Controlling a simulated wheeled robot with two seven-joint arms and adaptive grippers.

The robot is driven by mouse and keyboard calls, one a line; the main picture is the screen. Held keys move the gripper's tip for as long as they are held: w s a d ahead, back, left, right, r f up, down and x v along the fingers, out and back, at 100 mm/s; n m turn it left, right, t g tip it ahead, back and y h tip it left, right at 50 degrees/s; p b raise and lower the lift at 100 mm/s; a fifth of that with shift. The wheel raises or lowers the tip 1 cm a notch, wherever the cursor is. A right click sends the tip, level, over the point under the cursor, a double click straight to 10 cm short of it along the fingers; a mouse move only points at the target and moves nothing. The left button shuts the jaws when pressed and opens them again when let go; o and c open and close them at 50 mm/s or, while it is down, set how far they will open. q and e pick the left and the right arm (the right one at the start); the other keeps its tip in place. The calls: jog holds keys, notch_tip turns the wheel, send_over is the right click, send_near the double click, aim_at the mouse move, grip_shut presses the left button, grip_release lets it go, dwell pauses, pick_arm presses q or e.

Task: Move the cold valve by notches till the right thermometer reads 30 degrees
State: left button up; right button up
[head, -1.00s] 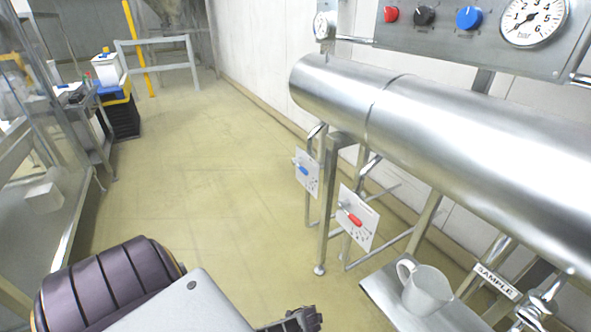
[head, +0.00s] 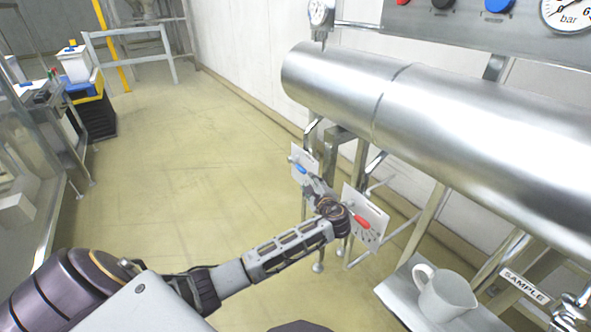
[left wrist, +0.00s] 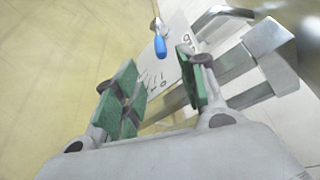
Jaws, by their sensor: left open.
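The cold valve has a blue handle (head: 300,168) on a white plate with notch marks, under the far end of the steel tank. In the left wrist view the blue handle (left wrist: 160,46) lies ahead, beyond the fingertips, and points down the picture. My left gripper (left wrist: 155,88) is open, its green pads apart with nothing between them. In the head view my left gripper (head: 318,188) is just in front of the blue valve's plate and partly hides it. My right gripper is not in view.
A red-handled valve (head: 362,221) on its own plate stands close to the right of my left wrist. A metal shelf (head: 400,295) with a jug (head: 445,296) is nearer. The steel tank (head: 440,120) overhangs the valves. The floor (head: 200,190) at left is clear.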

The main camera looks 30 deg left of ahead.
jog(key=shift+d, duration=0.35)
